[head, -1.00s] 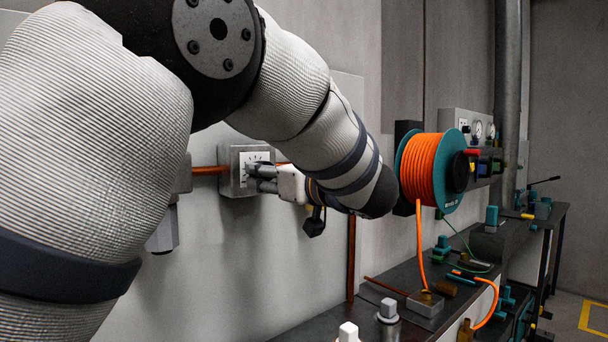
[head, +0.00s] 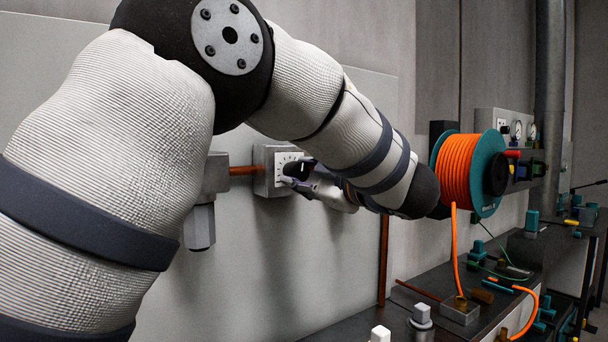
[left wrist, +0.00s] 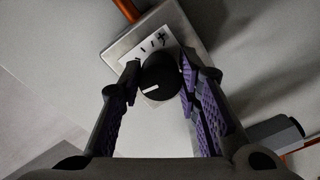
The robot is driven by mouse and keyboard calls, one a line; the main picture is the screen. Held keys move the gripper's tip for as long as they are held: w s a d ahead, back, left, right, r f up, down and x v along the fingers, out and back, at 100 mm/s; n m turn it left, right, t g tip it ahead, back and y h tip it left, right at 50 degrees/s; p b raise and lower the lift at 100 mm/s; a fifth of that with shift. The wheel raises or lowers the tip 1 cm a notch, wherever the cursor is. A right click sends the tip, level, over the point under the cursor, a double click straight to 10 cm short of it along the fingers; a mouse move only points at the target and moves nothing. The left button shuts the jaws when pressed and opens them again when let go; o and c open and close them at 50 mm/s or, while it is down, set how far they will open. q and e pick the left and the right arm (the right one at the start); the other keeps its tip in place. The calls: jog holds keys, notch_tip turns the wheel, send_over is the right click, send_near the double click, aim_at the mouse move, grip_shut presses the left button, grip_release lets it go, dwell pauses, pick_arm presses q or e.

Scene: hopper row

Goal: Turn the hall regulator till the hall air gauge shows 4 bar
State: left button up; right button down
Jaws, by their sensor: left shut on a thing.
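The regulator is a grey box on the wall with a white scale plate (head: 286,158) and a black round knob (left wrist: 159,76) with a white pointer mark. My left gripper (head: 292,176) is at the front of this box. In the left wrist view its two purple-padded fingers stand on either side of the knob, shut on it. The pointer mark faces down and left in that view; the scale's figures are too small to read. My right gripper is out of view.
An orange pipe (head: 242,170) runs into the regulator from a grey fitting (head: 201,222). An orange hose reel (head: 458,168) with teal sides hangs right of my forearm. Below it a dark bench (head: 395,312) carries hoses and small fittings. The wall below the regulator is clear.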

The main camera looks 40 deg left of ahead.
pick_arm(q)
jog(key=shift+n, duration=0.7)
jog(key=o, duration=1.1)
jog(key=shift+o, duration=0.2)
jog(key=shift+d, duration=0.1)
jog(key=v, duration=1.2)
